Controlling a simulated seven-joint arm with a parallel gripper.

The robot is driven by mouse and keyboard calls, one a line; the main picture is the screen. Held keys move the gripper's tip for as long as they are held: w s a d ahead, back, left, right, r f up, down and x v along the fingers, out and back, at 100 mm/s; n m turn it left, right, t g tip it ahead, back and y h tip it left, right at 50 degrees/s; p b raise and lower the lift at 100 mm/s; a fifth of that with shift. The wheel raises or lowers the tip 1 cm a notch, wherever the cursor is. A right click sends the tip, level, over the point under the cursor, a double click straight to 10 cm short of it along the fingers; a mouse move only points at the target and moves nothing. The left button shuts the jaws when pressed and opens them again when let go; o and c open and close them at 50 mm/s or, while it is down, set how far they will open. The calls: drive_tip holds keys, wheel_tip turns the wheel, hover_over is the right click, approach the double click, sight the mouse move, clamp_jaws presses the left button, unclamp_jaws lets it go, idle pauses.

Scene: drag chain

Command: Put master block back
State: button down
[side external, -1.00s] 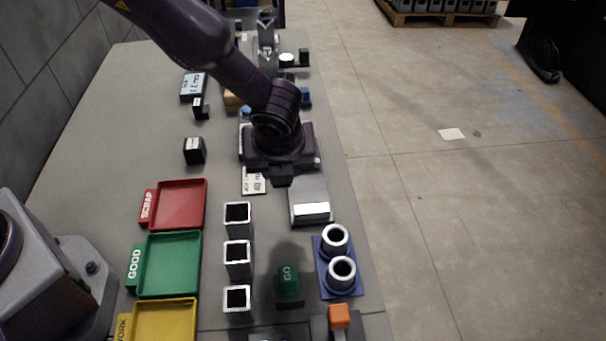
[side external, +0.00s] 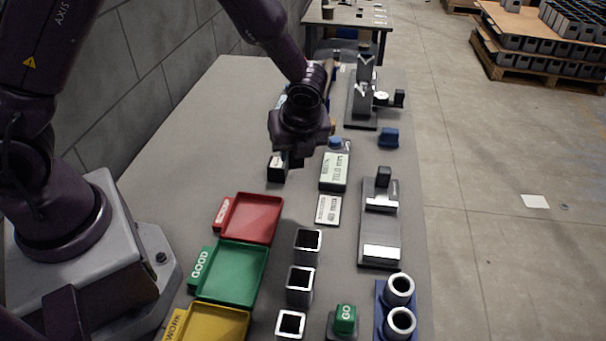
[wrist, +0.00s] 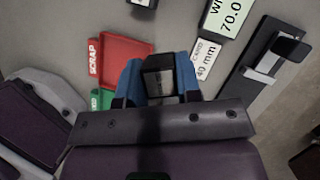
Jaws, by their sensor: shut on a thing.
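My gripper (wrist: 159,82) is shut on a dark block with a grey face (wrist: 160,83), held between blue fingertips in the wrist view; it looks like the master block. A small black piece with a white label (side external: 276,169) stands on the table just left of the gripper. A dark labelled piece, possibly the same one, shows at the top edge of the wrist view (wrist: 144,3). Whether the held block touches the table cannot be told.
The display (side external: 334,171) reads about 70.0 mm, with a card (side external: 328,209) before it. A slide gauge (side external: 380,225) is to the right. Red (side external: 278,216), green (side external: 263,277) and yellow trays (side external: 243,322), square tubes (side external: 300,286) and a green GO button (side external: 345,318) are nearer.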

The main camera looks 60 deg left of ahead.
drive_tip(key=w+a+f+n+g, duration=0.1)
drive_tip(key=w+a+n, duration=0.3)
drive_tip(key=a, duration=1)
drive_tip(key=shift+w+f, duration=0.15)
drive_tip(key=shift+w, duration=1)
drive_tip(key=shift+f, duration=0.1)
drive_tip(key=shift+f, duration=2.5)
drive_tip(key=shift+f, duration=2.15)
drive_tip(key=c, duration=0.7)
unclamp_jaws()
drive_tip(key=shift+c, duration=0.2)
